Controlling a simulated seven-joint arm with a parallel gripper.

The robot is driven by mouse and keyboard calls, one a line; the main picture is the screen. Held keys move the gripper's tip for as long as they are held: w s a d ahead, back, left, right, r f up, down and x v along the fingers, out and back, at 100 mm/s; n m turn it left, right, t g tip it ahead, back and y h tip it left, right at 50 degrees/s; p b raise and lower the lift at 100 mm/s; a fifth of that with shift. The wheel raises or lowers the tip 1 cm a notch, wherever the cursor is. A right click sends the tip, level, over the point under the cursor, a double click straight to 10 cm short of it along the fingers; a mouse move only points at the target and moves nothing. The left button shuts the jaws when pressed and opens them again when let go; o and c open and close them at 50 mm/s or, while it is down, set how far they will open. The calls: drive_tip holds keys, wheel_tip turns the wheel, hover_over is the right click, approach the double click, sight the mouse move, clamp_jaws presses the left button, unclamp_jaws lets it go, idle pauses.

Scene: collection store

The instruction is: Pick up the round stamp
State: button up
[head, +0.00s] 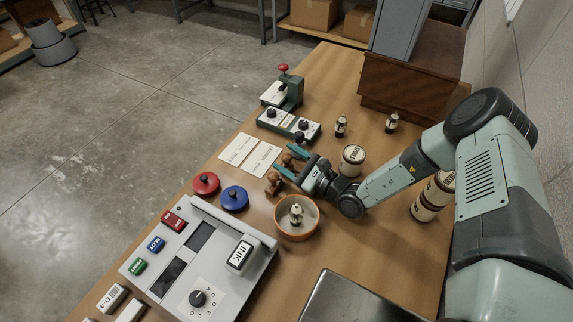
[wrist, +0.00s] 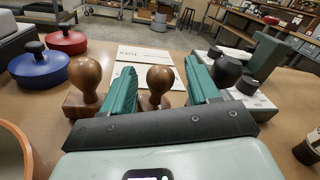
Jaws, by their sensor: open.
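My gripper (head: 291,163) is open, low over the table, with its teal fingers pointing left in the head view. In the wrist view, a wooden-handled stamp (wrist: 158,84) stands upright between the two fingers (wrist: 160,72). Its base is partly hidden but looks rounded. It also shows between the fingers in the head view (head: 287,160). A second wooden stamp (wrist: 87,82) with a square-looking base stands just outside the left finger. In the head view this second stamp (head: 273,183) is beside the lower finger. I cannot tell whether any finger touches a stamp.
Paper cards (head: 250,153) lie beyond the fingertips. Red (head: 206,183) and blue (head: 235,197) knobbed tins and an orange-rimmed bowl (head: 297,233) stand nearby. A green-and-white press (head: 289,124) is at the far side. A jar (head: 353,160) stands close to my wrist.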

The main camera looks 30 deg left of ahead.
drive_tip(key=shift+w+a, duration=0.15)
drive_tip(key=shift+a, duration=0.55)
drive_tip(key=shift+w+a, duration=0.1)
drive_tip(key=shift+a, duration=0.6)
drive_tip(key=c, duration=1.1)
drive_tip(key=shift+r, duration=0.1)
